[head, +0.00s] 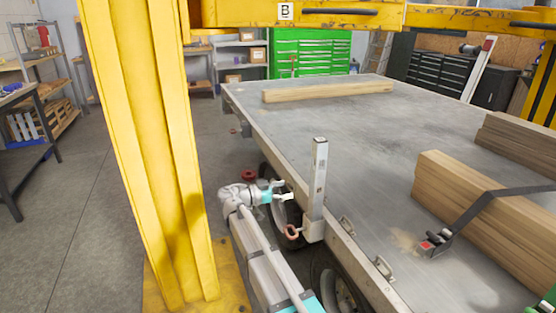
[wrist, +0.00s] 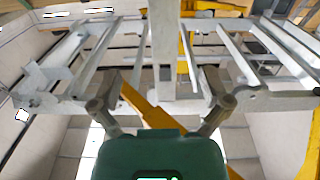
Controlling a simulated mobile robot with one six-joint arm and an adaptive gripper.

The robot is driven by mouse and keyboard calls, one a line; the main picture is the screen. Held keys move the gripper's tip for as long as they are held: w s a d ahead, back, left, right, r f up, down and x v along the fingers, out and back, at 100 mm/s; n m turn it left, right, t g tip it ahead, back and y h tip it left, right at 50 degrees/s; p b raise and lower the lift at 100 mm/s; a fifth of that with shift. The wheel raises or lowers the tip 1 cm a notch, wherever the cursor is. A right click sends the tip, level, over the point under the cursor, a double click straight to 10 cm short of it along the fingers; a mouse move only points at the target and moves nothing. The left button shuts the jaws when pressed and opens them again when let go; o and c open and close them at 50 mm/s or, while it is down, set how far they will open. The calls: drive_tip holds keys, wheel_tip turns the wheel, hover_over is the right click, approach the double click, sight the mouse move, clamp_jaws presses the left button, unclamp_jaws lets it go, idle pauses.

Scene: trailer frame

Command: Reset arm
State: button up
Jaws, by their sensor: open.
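My gripper (head: 288,190) is beside the near side rail of the flatbed trailer (head: 300,110), in front of a wheel and left of a pale upright stake (head: 318,180). In the wrist view my gripper (wrist: 160,82) has its two fingers spread apart, with nothing held between them. A pale post (wrist: 164,50) and metal frame bars show beyond the fingers. My arm runs down from the gripper toward the bottom of the head view. I cannot tell from these views whether a finger touches the frame.
A yellow post (head: 160,150) stands close on the left, with a yellow beam (head: 350,15) across the top. Timber stacks (head: 470,200) and a dark strap (head: 470,215) lie on the deck's right. One beam (head: 330,91) lies at the far end.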

drive_tip(key=s+d+f+n+g+y, duration=0.5)
drive_tip(key=s+d+f+n+y, duration=0.5)
drive_tip(key=s+d+f, duration=0.6)
drive_tip(key=s+a+f+n+y, duration=0.2)
drive_tip(key=s+a+n+y, duration=0.2)
drive_tip(key=s+y, duration=0.4)
wheel_tip(320, 180, up, 25)
drive_tip(key=s+h+p, duration=0.1)
drive_tip(key=p, duration=2.4)
drive_tip(key=shift+s+a, duration=0.15)
drive_tip(key=shift+s, duration=0.1)
drive_tip(key=shift+f, duration=0.1)
drive_tip(key=shift+c, duration=0.3)
